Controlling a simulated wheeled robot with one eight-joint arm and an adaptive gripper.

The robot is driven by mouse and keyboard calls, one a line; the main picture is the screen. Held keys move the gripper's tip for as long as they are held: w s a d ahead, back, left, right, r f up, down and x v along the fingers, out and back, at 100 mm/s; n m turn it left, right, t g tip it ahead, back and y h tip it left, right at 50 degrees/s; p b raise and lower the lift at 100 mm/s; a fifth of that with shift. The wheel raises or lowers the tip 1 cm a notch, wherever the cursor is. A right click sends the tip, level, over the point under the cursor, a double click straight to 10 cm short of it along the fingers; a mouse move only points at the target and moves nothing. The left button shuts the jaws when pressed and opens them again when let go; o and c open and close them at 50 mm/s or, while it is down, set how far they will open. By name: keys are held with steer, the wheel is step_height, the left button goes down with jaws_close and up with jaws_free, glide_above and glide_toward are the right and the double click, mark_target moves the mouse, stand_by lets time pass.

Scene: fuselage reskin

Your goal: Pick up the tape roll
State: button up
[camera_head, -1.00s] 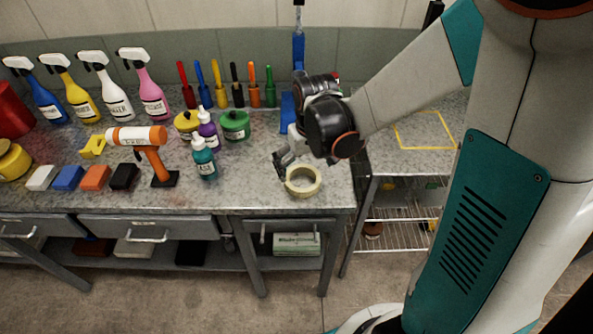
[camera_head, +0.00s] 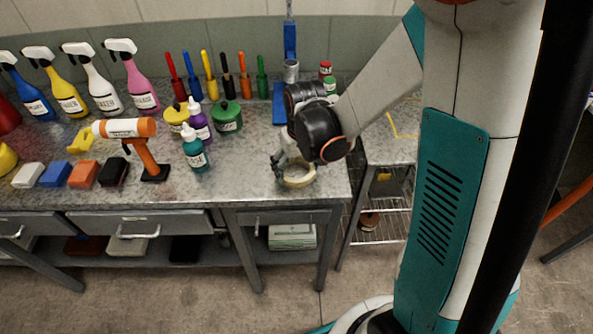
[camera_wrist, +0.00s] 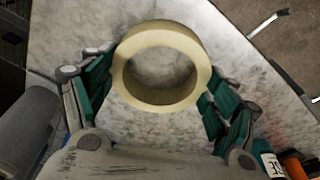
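The tape roll (camera_head: 297,175) is a cream ring lying flat on the grey workbench near its right front corner. In the wrist view the tape roll (camera_wrist: 161,96) fills the middle, with bare bench visible through its hole. My gripper (camera_head: 280,170) is down at the roll, partly hidden behind my wrist in the head view. In the wrist view my gripper (camera_wrist: 157,95) is open, with its green-padded fingers on the left and right sides of the roll. The fingers look very close to the roll; I cannot tell whether they touch it.
A teal bottle (camera_head: 195,148) and an orange-and-white tool (camera_head: 142,145) stand left of the roll on the workbench (camera_head: 230,185). Coloured blocks lie further left. A wire shelf unit (camera_head: 385,200) stands to the right. The bench around the roll is clear.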

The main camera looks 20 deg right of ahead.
steer(key=shift+r, duration=0.15)
step_height(320, 180, up, 20)
steer(key=p, duration=0.6)
steer(key=shift+s, duration=0.1)
stand_by(0.4)
